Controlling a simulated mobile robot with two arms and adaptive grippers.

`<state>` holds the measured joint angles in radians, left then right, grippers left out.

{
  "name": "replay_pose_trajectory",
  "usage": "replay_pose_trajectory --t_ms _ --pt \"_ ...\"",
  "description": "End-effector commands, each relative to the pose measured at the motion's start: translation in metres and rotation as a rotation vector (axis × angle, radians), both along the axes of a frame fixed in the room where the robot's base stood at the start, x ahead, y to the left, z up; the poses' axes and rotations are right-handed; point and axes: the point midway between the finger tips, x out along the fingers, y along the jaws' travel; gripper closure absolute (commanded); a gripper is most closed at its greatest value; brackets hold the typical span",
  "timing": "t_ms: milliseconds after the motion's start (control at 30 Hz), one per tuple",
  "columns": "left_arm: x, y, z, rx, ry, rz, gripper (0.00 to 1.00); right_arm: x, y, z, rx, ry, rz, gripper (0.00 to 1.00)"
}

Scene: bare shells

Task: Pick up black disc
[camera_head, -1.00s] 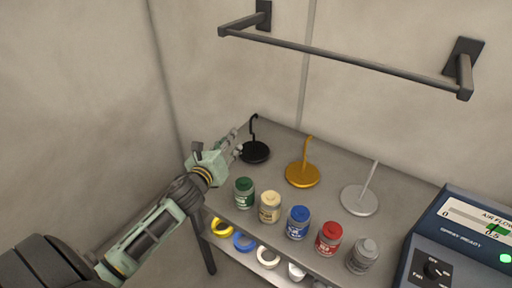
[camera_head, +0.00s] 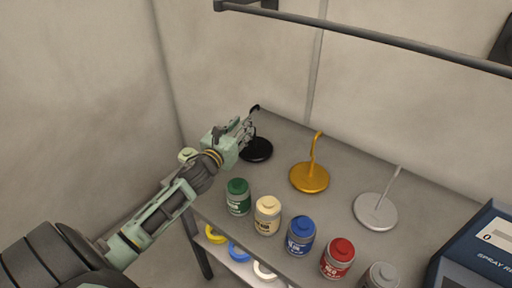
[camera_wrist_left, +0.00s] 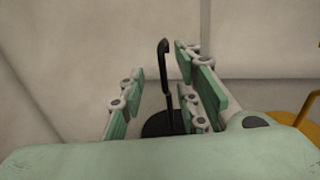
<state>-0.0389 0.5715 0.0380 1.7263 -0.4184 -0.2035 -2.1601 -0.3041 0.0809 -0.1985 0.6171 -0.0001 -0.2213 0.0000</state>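The black disc (camera_head: 258,150) lies flat at the back left of the grey table, with a thin black hooked stem rising from it. My left gripper (camera_head: 248,130) is over its left side and hides part of the disc and stem. In the left wrist view the black hooked stem (camera_wrist_left: 165,85) stands upright between the two spread fingers of my left gripper (camera_wrist_left: 158,100), nearer the right one. The disc (camera_wrist_left: 160,124) shows low behind the fingers. The gripper looks open, and I see no clear contact with the stem. My right gripper is not in view.
An orange disc (camera_head: 310,178) and a silver disc (camera_head: 376,212), both with stems, stand to the right. Several paint cans, including a green one (camera_head: 238,197), line the front edge. A dark rail (camera_head: 370,34) crosses above. Coloured rings lie on the shelf below.

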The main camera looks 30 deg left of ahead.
Motion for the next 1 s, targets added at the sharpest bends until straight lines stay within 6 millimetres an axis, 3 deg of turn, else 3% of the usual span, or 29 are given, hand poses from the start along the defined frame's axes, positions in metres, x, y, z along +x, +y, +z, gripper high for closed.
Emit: replay_pose_trajectory --t_ms 533,867,1000 --pt "0.058 0.004 0.006 -0.002 0.0 0.001 0.7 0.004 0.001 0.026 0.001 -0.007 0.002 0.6" --pt "0.064 0.004 0.005 0.0 0.001 0.0 0.7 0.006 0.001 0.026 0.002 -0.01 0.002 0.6" --pt "0.064 0.004 0.005 0.0 0.001 0.0 0.8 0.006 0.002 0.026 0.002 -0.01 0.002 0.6"
